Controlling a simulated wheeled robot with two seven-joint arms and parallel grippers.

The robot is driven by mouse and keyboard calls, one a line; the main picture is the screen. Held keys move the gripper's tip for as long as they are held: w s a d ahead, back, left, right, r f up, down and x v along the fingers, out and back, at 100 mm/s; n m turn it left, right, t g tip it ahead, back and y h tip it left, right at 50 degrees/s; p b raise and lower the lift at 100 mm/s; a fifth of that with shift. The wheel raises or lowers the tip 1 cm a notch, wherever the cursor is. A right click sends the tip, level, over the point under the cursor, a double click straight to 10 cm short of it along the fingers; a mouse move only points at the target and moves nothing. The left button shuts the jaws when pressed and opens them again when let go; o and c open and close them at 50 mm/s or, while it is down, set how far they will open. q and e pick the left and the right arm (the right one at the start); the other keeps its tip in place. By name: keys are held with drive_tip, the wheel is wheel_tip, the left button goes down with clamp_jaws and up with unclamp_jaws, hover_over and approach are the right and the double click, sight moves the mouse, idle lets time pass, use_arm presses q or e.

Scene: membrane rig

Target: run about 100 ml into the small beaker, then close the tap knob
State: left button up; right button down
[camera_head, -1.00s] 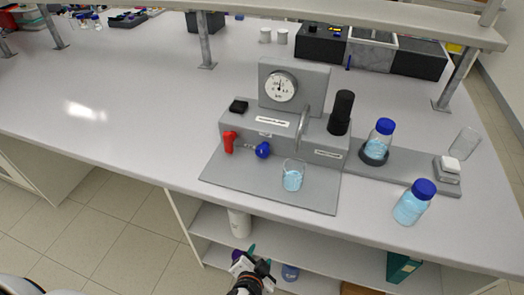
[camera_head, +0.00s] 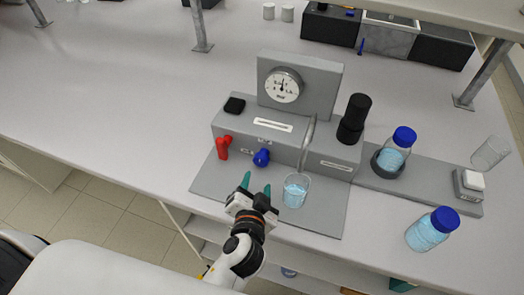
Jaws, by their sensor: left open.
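The grey membrane rig (camera_head: 230,125) stands on the bench with a round gauge (camera_head: 284,85) on its upright panel. A red lever (camera_head: 223,147) and a blue tap knob (camera_head: 261,158) are on its front. The small beaker (camera_head: 296,190) stands on the rig's base plate under the curved spout (camera_head: 307,142) and holds light blue liquid; its exact level is too small to read. My left gripper (camera_head: 256,189) is open and empty, with teal fingertips over the front of the plate, below the blue knob and left of the beaker, apart from both. My right gripper is not in view.
A blue-capped bottle (camera_head: 397,149) sits in a dark ring at the right of the rig. Another blue-capped bottle (camera_head: 432,229) stands near the front edge. An empty glass beaker (camera_head: 490,152) is at the far right. The bench left of the rig is clear.

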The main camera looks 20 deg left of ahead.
sight(261, 163)
use_arm(q)
drive_tip(key=p+x, duration=0.1)
drive_tip(key=x, duration=0.3)
drive_tip(key=shift+w+r, duration=0.1)
drive_tip(key=shift+r, duration=0.1)
drive_tip(key=p+x, duration=0.1)
drive_tip(key=x, duration=0.4)
drive_tip(key=shift+w+f, duration=0.25)
drive_tip(key=shift+w+a+f, duration=0.1)
drive_tip(key=shift+w+f, duration=0.05)
drive_tip(key=shift+w, duration=0.2)
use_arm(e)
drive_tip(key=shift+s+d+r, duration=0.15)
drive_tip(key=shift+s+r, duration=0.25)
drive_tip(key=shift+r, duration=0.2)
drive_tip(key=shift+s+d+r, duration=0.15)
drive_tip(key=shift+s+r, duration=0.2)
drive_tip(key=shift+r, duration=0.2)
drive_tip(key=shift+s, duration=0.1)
use_arm(q)
drive_tip(key=c, duration=0.7)
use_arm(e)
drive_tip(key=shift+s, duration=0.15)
